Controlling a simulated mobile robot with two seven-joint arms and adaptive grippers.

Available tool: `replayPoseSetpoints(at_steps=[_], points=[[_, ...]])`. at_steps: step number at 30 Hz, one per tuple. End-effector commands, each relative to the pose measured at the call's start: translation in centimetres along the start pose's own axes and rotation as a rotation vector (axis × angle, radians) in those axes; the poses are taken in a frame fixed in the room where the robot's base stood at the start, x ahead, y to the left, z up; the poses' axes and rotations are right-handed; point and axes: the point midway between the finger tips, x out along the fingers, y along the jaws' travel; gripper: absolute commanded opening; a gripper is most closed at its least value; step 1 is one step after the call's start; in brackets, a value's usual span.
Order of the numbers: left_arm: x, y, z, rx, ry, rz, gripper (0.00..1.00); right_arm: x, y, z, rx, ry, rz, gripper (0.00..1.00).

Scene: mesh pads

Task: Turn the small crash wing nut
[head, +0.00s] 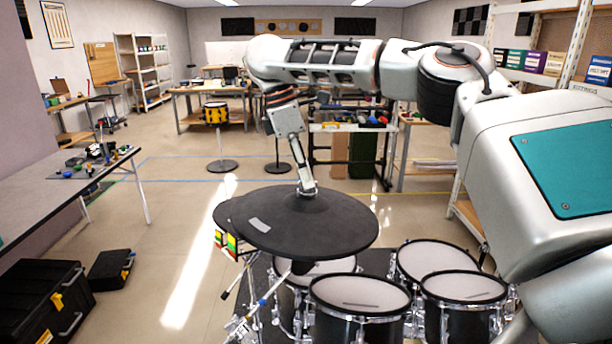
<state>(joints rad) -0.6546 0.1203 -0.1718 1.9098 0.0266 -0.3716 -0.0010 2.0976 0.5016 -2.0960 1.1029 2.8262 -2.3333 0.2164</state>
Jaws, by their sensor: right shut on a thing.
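A black crash cymbal pad (320,228) lies nearly level above the drums, with a pale label on its left side. My right gripper (307,189) points down at the top centre of this pad, its fingertips close together. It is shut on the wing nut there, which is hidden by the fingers. Whether the gripped pad is the small crash, I cannot tell. My left gripper is not in view.
Several mesh drum pads (360,294) stand below and right of the cymbal. A grey table (60,195) and black cases (40,300) stand left. The floor between is clear.

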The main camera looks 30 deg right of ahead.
Motion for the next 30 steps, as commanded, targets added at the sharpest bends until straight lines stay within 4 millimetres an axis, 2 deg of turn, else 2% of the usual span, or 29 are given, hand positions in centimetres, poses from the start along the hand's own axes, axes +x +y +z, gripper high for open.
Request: replayPoseSetpoints(at_steps=[3,4,5,6,23,30], points=[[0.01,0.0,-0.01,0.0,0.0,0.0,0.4,0.04,-0.03,-0.06,-0.001,0.001,-0.001,0.0],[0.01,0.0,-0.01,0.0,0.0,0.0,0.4,0.04,-0.03,-0.06,-0.001,0.001,-0.001,0.14],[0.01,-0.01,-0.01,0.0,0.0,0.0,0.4,0.04,-0.03,-0.06,-0.001,0.001,-0.001,0.22],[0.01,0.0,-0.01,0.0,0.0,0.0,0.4,0.04,-0.03,-0.05,-0.001,0.001,-0.001,0.23],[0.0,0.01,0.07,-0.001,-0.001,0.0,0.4,0.03,-0.06,-0.03,-0.021,0.001,0.006,0.23],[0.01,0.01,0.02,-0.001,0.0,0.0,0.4,0.11,-0.25,0.02,-0.223,0.003,0.086,0.23]])
